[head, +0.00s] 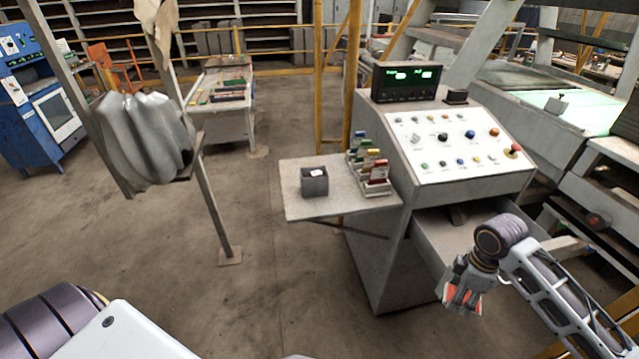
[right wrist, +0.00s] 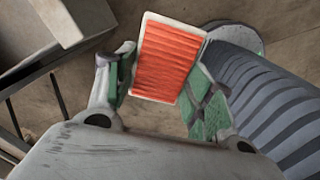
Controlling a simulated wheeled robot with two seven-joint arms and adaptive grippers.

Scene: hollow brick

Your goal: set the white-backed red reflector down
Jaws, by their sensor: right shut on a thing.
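The red reflector (right wrist: 168,58) has a ribbed red face with a thin pale rim. In the right wrist view it stands between the two green-padded fingers of my right gripper (right wrist: 165,95), which is shut on it. In the head view my right gripper (head: 461,291) points down at the lower right, in front of the open drawer. A small red and white part of the reflector (head: 470,304) shows there among the fingers. The reflector's back is mostly hidden. My left gripper is out of view.
A grey control console (head: 462,145) has an open drawer (head: 448,240) and a side shelf (head: 300,207). The shelf bears a small grey open box (head: 314,185) and a rack of coloured items (head: 374,178). Open floor (head: 240,300) lies left of the console.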

